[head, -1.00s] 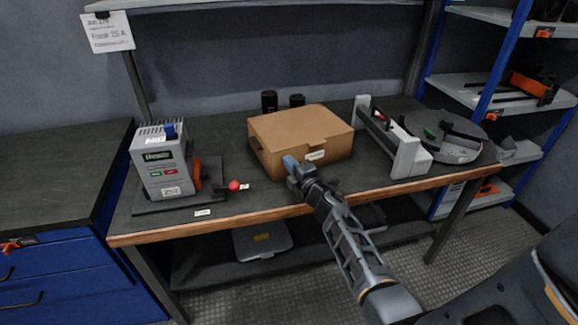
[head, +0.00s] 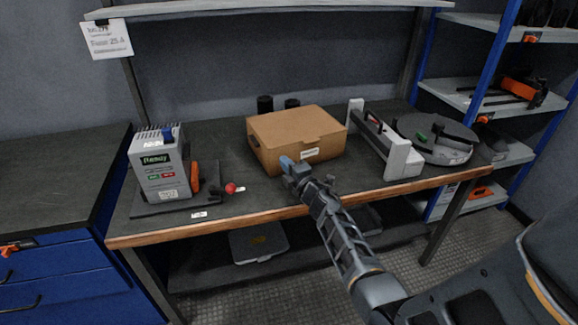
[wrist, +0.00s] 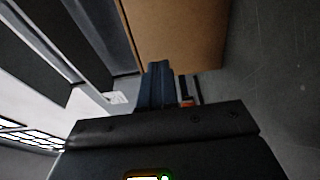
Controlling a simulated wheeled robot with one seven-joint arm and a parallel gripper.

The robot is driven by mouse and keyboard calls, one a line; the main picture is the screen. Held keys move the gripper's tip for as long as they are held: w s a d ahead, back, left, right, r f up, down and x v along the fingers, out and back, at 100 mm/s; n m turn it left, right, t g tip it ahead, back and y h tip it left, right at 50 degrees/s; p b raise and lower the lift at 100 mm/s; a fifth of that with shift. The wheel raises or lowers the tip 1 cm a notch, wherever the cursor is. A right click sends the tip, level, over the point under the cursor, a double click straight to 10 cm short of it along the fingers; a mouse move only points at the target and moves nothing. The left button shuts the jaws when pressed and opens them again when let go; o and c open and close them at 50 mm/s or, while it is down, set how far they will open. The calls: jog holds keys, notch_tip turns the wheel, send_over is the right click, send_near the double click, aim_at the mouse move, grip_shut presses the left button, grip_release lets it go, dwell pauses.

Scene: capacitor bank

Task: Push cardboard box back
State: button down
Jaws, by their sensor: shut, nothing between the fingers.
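The closed brown cardboard box (head: 296,130) lies flat on the dark bench top, with a white label on its front face. My gripper (head: 287,163) is shut and empty at the box's front face, left of the label. In the head view its tips look at or very near the cardboard; I cannot tell whether they touch. In the wrist view the shut fingers (wrist: 156,75) point toward the box (wrist: 180,35), which fills the upper middle.
Two black cylinders (head: 265,105) stand behind the box. A grey device with a display (head: 160,168) and a red knob (head: 231,188) are to the left. A grey-and-white fixture (head: 398,158) and a round grey disc (head: 437,140) are to the right. The workbench has a wooden front edge (head: 230,223).

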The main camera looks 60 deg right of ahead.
jog(key=v, duration=1)
jog(key=shift+s+a, duration=0.1)
jog(key=shift+a, duration=0.45)
